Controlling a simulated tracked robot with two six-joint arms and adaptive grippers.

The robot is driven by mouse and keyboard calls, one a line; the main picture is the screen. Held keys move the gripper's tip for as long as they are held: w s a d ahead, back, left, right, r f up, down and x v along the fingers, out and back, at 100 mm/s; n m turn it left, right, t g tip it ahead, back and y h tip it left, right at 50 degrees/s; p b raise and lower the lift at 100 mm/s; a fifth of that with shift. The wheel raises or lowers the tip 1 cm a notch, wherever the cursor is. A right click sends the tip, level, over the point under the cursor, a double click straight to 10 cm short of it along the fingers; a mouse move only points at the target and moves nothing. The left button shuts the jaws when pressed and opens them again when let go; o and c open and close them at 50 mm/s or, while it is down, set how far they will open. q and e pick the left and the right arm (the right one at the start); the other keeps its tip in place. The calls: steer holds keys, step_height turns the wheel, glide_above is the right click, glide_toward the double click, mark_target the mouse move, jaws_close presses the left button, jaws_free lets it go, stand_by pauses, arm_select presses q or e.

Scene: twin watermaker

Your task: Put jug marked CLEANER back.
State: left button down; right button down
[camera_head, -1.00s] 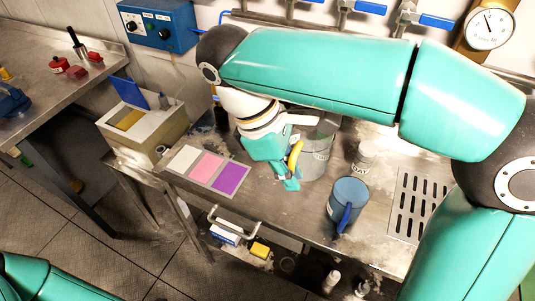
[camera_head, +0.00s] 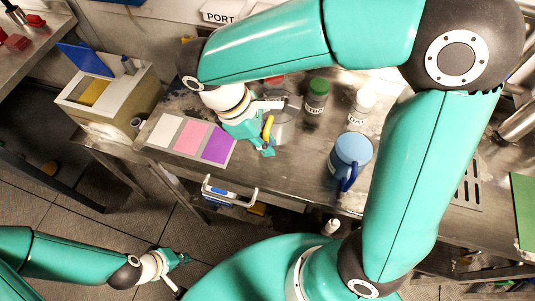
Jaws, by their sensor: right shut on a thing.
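A grey jug (camera_head: 285,126) with a yellow handle (camera_head: 267,128) stands on the steel bench, partly hidden by my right gripper. My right gripper (camera_head: 262,140) reaches down at its left side and is shut on the yellow handle. I cannot read any CLEANER marking on this jug. A blue jug (camera_head: 353,148) with a blue handle stands to the right, apart from the gripper, and no label shows on it. My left gripper (camera_head: 183,259) is low at the left, over the floor in front of the bench and away from both jugs. Its fingers are too small to judge.
A mat with white, pink and purple squares (camera_head: 182,138) lies left of the grey jug. A green-capped bottle (camera_head: 316,96) and a white-capped bottle (camera_head: 361,104) stand behind. A box with a blue lid (camera_head: 98,88) is at the left. A drain grate (camera_head: 466,188) is at right.

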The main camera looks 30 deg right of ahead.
steer(key=shift+f, duration=3.35)
steer(key=shift+f, duration=0.1)
steer(key=c, duration=1.2)
jaws_free()
steer(key=v, duration=1.2)
steer(key=shift+s, duration=0.15)
